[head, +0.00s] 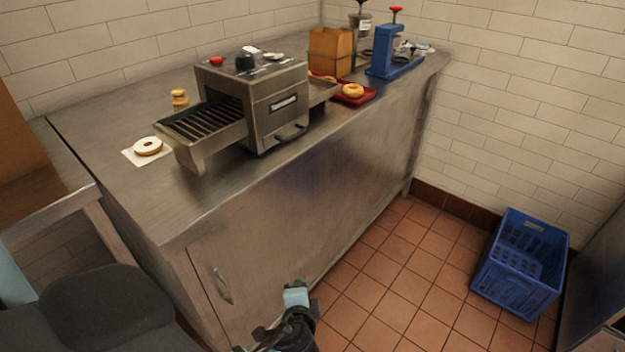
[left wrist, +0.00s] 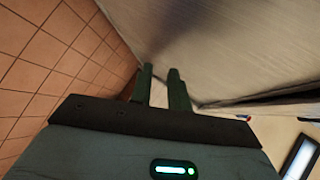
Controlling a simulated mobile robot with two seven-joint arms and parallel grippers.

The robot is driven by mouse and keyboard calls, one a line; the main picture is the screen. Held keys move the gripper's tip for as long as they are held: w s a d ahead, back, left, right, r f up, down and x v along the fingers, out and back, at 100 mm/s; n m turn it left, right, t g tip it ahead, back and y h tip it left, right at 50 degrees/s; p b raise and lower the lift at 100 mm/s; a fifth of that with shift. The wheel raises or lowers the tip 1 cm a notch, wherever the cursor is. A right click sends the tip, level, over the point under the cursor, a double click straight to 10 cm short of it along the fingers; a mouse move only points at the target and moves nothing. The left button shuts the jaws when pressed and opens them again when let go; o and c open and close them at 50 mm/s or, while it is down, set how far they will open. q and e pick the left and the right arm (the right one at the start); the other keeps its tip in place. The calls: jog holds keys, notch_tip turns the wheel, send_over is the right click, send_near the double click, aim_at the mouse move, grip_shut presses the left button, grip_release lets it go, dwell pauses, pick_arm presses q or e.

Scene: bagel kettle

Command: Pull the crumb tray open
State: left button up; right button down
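The steel conveyor toaster (head: 267,92) stands on the counter, its slatted feed rack (head: 205,125) reaching out to the left. A low handle bar (head: 291,133) at the foot of its front face looks like the crumb tray's handle; the tray itself is hidden inside, apparently shut. In the left wrist view, my left gripper (left wrist: 161,88) has two dark fingers with a narrow empty gap between them. They are near a metal panel, with tiled floor to the left. A piece of my arm (head: 290,322) shows low in the head view, away from the toaster. My right gripper cannot be made out.
The steel counter (head: 215,200) has a bare front strip. A bagel half (head: 148,146) lies on paper at left, and a bagel (head: 353,90) on a red tray at right. A brown box (head: 330,52) and blue press (head: 392,55) stand behind. A blue crate (head: 520,262) is on the floor.

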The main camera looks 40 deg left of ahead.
pick_arm(q)
jog(key=w+a+r+n+y, duration=0.1)
jog(key=w+r+y, duration=0.3)
jog(key=r, duration=0.5)
jog(key=w+a+r+n+y, duration=0.1)
jog(key=w+a+r+y, duration=0.3)
jog(key=r, duration=0.6)
jog(key=w+d+r+n+y, duration=0.1)
jog(key=w+r+y, duration=0.3)
jog(key=r, duration=0.5)
jog(key=shift+g+h, duration=0.4)
jog(key=shift+h, duration=0.3)
jog(key=x, duration=0.4)
jog(key=w+x, duration=0.1)
jog(key=x, duration=0.3)
jog(key=shift+f, duration=0.1)
grip_shut()
